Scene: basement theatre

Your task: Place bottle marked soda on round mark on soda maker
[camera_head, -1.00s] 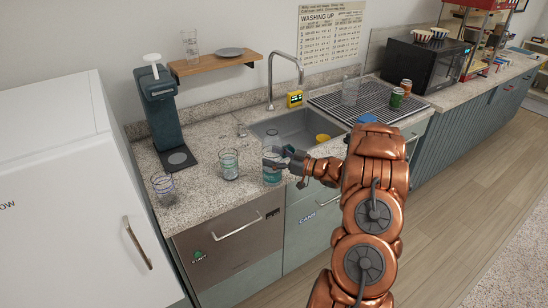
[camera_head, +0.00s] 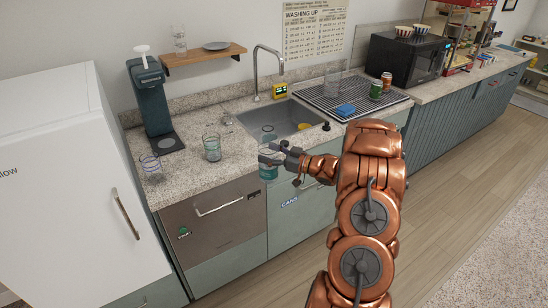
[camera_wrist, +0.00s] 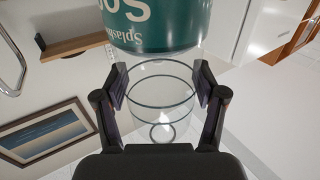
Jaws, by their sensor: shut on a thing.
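The bottle (camera_head: 268,173) is clear with a teal label. In the wrist view the label (camera_wrist: 158,28) is upside down and shows "SO" and "Splash"; the rest is cut off. My gripper (camera_head: 275,156) is shut around the bottle's clear part, with one finger on each side in the wrist view. The bottle is roughly upright at the counter's front edge, before the sink; its clearance is hard to judge. The soda maker (camera_head: 148,97) is dark teal and stands at the counter's left end. Its round mark (camera_head: 166,142) is on the low base and is bare.
The sink (camera_head: 285,117) and faucet (camera_head: 268,60) lie behind the bottle. A wooden shelf (camera_head: 205,58) overhangs right of the soda maker. A white fridge (camera_head: 70,190) borders the left.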

